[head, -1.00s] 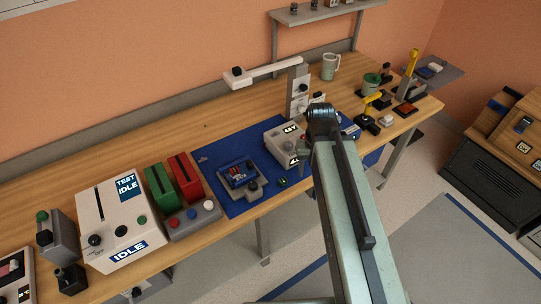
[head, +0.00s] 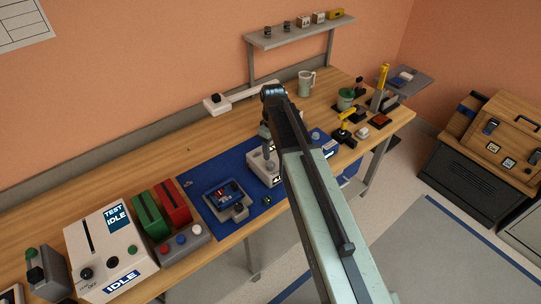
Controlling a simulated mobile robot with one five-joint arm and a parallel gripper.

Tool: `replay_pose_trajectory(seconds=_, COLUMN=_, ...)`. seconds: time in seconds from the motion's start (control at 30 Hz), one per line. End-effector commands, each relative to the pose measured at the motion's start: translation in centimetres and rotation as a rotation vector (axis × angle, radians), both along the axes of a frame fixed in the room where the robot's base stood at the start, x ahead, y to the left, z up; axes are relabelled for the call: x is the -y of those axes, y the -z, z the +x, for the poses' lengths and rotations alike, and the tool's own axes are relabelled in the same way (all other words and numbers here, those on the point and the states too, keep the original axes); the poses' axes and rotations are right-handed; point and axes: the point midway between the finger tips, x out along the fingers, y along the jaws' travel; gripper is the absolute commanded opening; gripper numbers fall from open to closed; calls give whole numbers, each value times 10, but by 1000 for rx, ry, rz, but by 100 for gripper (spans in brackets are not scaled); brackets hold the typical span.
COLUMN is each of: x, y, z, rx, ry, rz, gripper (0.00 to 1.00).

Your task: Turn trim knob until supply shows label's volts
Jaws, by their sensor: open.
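The supply (head: 259,167) is a small whitish box on the blue mat (head: 203,216), near the mat's right part. My arm crosses in front of it and hides much of its front and right side. Only part of a dark readout shows, and its volts cannot be read. The trim knob and the label cannot be made out. My gripper (head: 265,143) hangs down at the end of my arm, just above or behind the supply's top in the picture. It is open, small in view, and nothing shows in it. Whether it touches the supply cannot be told.
A blue board in a grey fixture (head: 226,196) sits left of the supply. Red and green holders (head: 172,203) and a white tester (head: 110,250) marked IDLE stand further left. Yellow-handled tools (head: 345,128) stand right.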

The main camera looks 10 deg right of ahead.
Motion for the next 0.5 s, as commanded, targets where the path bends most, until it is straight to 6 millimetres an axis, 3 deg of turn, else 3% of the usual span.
replay_pose_trajectory(seconds=0.03, x=-5, y=-12, z=0, rx=-1, ry=-7, rz=-1, gripper=53)
replay_pose_trajectory(seconds=0.27, x=-8, y=-5, z=-3, rx=0, ry=-9, rz=0, gripper=53)
replay_pose_trajectory(seconds=0.5, x=-8, y=26, z=-3, rx=0, ry=-8, rz=0, gripper=53)
